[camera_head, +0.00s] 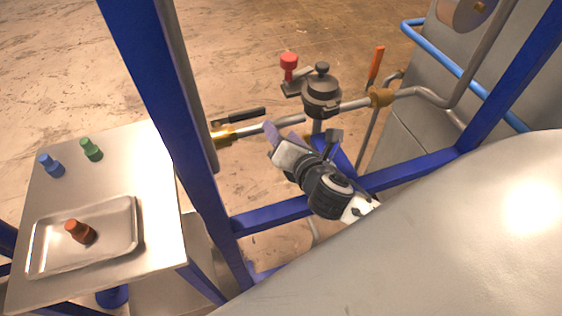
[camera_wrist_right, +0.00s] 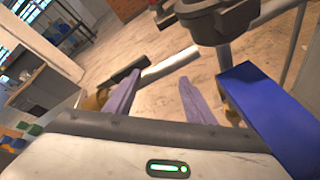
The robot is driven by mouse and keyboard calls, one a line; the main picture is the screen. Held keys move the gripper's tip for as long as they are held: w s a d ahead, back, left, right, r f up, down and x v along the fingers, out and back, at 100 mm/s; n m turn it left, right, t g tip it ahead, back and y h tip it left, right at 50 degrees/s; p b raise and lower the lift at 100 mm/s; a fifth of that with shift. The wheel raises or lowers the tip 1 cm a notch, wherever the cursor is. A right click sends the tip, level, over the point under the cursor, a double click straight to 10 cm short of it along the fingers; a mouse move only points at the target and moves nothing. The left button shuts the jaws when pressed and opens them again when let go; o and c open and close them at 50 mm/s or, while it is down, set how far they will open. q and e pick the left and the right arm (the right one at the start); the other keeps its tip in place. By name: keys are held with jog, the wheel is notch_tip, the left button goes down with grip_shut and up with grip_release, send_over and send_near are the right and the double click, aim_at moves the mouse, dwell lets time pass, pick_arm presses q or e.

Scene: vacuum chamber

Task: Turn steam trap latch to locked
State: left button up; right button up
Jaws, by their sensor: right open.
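The steam trap (camera_head: 321,95) is a dark grey round pot on a pipe, with a black knob on its lid. A red knob (camera_head: 289,62) on a dark bracket stands at its left; I cannot tell which part is the latch or its position. The trap's lower body (camera_wrist_right: 222,18) shows at the top of the right wrist view. My right gripper (camera_head: 284,134) is open and empty, below and left of the trap, its pale purple fingers (camera_wrist_right: 160,78) near the pipe and apart from the trap. My left gripper is not in view.
A pipe (camera_head: 268,128) runs left to a brass valve (camera_head: 222,138) with a black handle (camera_head: 240,115). An orange-handled valve (camera_head: 376,66) stands right of the trap. Blue frame posts (camera_head: 165,100) and a large metal vessel (camera_head: 450,230) surround my arm.

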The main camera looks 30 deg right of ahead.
jog(key=s+a+f+m+g+y, duration=0.1)
jog(key=s+a+f+m, duration=0.1)
jog(key=s+f+m, duration=0.1)
jog(key=s+a+f+m+g+y, duration=0.1)
jog(key=s+a+f+m, duration=0.2)
jog(key=f+m, duration=0.2)
jog(key=shift+s+f+g+y, duration=0.3)
jog(key=shift+s+f+y, duration=0.1)
jog(key=shift+f, duration=0.95)
